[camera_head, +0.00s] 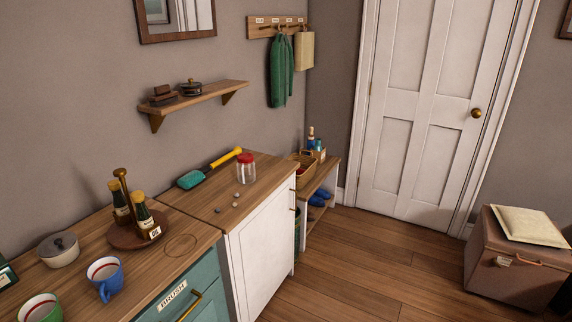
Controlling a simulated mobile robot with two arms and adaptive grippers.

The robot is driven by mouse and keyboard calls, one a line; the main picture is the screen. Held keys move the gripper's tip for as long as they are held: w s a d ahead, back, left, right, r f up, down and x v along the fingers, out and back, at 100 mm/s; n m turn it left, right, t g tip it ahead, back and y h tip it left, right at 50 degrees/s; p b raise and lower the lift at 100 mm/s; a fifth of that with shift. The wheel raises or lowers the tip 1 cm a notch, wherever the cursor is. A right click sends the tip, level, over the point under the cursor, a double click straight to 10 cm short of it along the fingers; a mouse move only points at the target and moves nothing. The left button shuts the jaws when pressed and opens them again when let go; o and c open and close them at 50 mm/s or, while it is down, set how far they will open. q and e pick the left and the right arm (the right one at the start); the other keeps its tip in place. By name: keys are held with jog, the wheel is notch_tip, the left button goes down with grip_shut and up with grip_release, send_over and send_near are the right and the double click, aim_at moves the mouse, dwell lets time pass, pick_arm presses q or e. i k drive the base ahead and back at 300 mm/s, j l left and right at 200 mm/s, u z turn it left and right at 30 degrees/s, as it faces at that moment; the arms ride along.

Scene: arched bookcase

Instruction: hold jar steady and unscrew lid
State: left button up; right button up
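A clear glass jar (246,171) stands upright on the wooden top of the white cabinet, near its far right part. A red lid (246,158) sits on top of the jar. The jar looks see-through, and I cannot make out any contents clearly. Neither of my grippers shows in the head view, and nothing touches the jar or its lid from my side.
A teal brush with a yellow handle (224,160) lies behind the jar. Several small pebbles (235,205) lie in front of it.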

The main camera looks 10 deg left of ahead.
aim_at(245, 173)
jog(key=i+l+u, duration=0.3)
jog(key=i, duration=0.25)
jog(key=i+l+u, duration=0.3)
jog(key=i+l, duration=0.2)
